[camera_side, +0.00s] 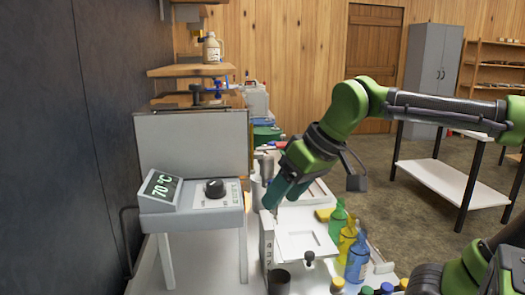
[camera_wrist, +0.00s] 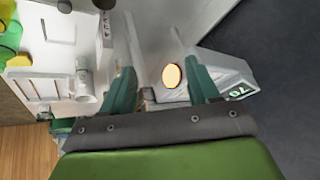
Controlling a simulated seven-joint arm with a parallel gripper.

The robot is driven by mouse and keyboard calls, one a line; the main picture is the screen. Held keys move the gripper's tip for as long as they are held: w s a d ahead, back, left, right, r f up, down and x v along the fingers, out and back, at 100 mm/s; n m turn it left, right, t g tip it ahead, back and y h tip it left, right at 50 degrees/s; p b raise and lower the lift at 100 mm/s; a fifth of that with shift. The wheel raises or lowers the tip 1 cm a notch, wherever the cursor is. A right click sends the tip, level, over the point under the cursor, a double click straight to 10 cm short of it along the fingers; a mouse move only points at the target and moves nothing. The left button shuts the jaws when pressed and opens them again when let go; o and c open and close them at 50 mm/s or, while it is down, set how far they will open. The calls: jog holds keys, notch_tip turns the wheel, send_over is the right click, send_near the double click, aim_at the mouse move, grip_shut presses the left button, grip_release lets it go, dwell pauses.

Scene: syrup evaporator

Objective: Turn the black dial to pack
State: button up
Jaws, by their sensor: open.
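The black dial (camera_side: 214,188) sits on the sloped top of a grey control box (camera_side: 190,222), with a white label around it. The label's words are too small to read. A display (camera_side: 161,191) left of the dial reads 70 °C. My gripper (camera_side: 272,207), with teal fingers, is to the right of the box, apart from the dial and pointing down. In the wrist view my gripper (camera_wrist: 162,82) has its fingers spread with nothing held. The display (camera_wrist: 237,93) shows beyond the right finger. I cannot make out the black dial in the wrist view.
An orange-yellow disc (camera_wrist: 171,75) shows between the fingers. Green, yellow and blue bottles (camera_side: 347,240) stand right of my gripper. A dark cup (camera_side: 279,282) is at the front. A grey upright panel (camera_side: 193,145) stands behind the control box. Space above the dial is clear.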

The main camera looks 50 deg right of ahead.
aim_at(215, 182)
jog(key=w+a+r+n+g, duration=0.1)
jog(key=w+a+r+n, duration=0.15)
jog(key=r, duration=0.65)
jog(key=w+a+r+n, duration=0.1)
jog(key=w+a+r, duration=0.15)
jog(key=r, duration=0.55)
jog(key=shift+m+h, duration=0.25)
jog(key=shift+h, duration=0.15)
jog(key=x, duration=1.6)
jog(key=shift+w+d+f, duration=0.1)
jog(key=shift+d+f, duration=0.25)
jog(key=shift+d, duration=0.05)
jog(key=c, duration=1)
jog(key=shift+m, duration=0.4)
jog(key=m, duration=0.2)
jog(key=m+h, duration=0.1)
jog(key=m+g+h, duration=0.1)
jog(key=m, duration=0.1)
jog(key=shift+a+m, duration=0.3)
jog(key=m+h, duration=0.1)
jog(key=m, duration=0.1)
jog(key=m+g+h, duration=0.1)
jog(key=m, duration=0.2)
jog(key=shift+w+a, duration=0.1)
jog(key=shift+m, duration=0.3)
